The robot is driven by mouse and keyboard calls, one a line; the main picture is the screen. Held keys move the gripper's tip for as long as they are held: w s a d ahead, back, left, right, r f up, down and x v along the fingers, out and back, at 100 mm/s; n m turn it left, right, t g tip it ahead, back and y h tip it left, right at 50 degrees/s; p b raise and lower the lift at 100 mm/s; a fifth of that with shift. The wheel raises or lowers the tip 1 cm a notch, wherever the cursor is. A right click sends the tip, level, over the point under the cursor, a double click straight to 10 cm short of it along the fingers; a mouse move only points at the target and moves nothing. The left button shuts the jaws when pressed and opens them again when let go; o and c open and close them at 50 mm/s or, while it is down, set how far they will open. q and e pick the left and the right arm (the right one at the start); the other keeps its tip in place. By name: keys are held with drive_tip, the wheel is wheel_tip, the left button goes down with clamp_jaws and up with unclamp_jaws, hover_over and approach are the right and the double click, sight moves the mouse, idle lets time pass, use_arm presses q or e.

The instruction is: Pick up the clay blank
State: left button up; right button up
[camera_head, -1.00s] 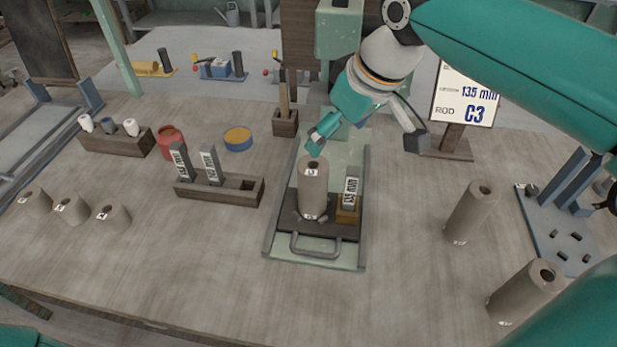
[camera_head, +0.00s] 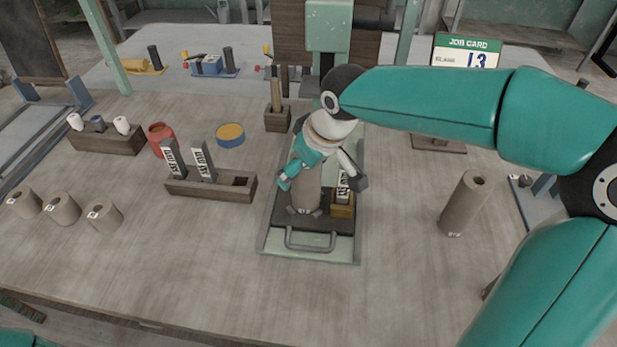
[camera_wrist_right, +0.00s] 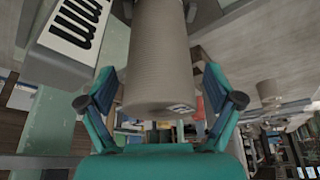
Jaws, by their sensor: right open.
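A grey-brown clay blank (camera_head: 306,188) stands upright on the dark plate of the green sled (camera_head: 268,243); my gripper hides its upper part. My right gripper (camera_head: 321,182) is open, with one finger on each side of the blank. In the right wrist view the clay blank (camera_wrist_right: 155,55) lies between the two spread fingers of my right gripper (camera_wrist_right: 160,80), and a gap shows beside it. I cannot tell whether either finger touches it. My left gripper is not in view.
A labelled gauge block (camera_head: 342,187) stands close to the right of the blank. A wooden rack (camera_head: 210,187) holds similar blocks at left. Several other clay cylinders stand on the table, such as this tall one (camera_head: 466,204) at right. The front of the table is clear.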

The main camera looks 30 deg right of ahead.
drive_tip(key=shift+w+f, duration=0.2)
drive_tip(key=shift+f, duration=0.25)
drive_tip(key=shift+c, duration=0.2)
drive_tip(key=c, duration=1.6)
drive_tip(key=shift+r, duration=0.1)
clamp_jaws()
drive_tip(key=shift+r, duration=0.1)
